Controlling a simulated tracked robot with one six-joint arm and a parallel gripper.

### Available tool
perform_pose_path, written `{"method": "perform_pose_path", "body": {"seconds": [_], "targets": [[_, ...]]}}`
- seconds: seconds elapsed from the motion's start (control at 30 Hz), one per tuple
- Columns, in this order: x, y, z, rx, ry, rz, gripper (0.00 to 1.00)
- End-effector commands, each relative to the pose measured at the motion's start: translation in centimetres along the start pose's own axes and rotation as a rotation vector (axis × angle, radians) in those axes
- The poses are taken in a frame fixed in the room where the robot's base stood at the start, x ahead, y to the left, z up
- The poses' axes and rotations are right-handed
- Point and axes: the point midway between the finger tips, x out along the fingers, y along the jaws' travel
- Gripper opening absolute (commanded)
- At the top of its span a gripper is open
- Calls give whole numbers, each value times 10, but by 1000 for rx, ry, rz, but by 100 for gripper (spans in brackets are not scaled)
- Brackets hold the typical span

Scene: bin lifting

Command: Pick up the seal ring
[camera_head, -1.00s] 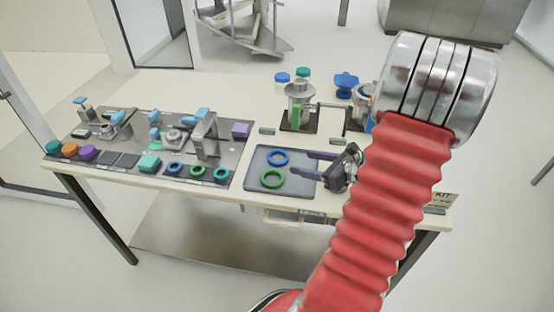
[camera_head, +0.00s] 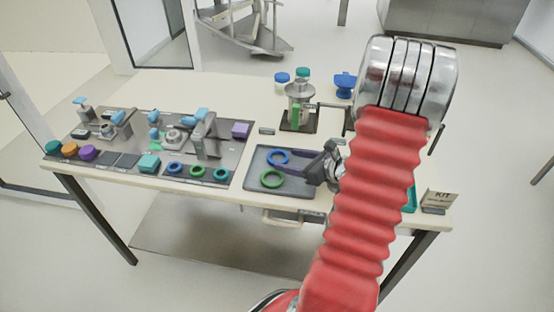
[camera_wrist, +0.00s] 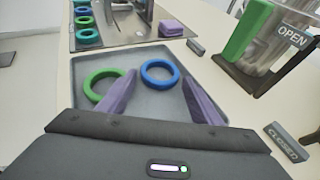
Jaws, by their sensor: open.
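Two seal rings lie flat on a grey tray: a blue ring (camera_head: 270,159) toward the back and a green ring (camera_head: 264,180) toward the front. In the wrist view, the blue ring (camera_wrist: 144,73) shows just beyond my fingertips, between their lines. The green ring (camera_wrist: 87,86) lies to the left, partly covered by the left finger. My gripper (camera_head: 291,165) has purple fingers, spread wide and empty, over the right part of the tray. The fingers (camera_wrist: 160,80) reach forward on both sides of the blue ring's near edge. I cannot tell their exact height above the tray.
The tray (camera_head: 250,172) sits on a pale table. A dark board (camera_head: 110,161) to the left carries smaller rings, caps and fixtures. A clear vessel on a dark base (camera_head: 299,123) stands behind the tray. An "OPEN" label and a "CLOSED" block (camera_wrist: 286,142) are on the right.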

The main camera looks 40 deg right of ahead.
Motion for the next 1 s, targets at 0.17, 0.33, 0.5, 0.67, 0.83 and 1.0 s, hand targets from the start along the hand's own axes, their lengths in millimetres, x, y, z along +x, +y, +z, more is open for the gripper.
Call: {"method": "perform_pose_path", "body": {"seconds": [0.17, 0.33, 0.5, 0.67, 0.83, 1.0], "targets": [[22, 1, 0, 0, 0, 3, 59], [27, 0, 0, 1, 0, 0, 59], [26, 0, -1, 1, 1, 0, 59], [26, 0, -1, 2, 2, 0, 59], [26, 1, -1, 2, 3, 1, 56], [26, 1, -2, 2, 4, 0, 44]]}}
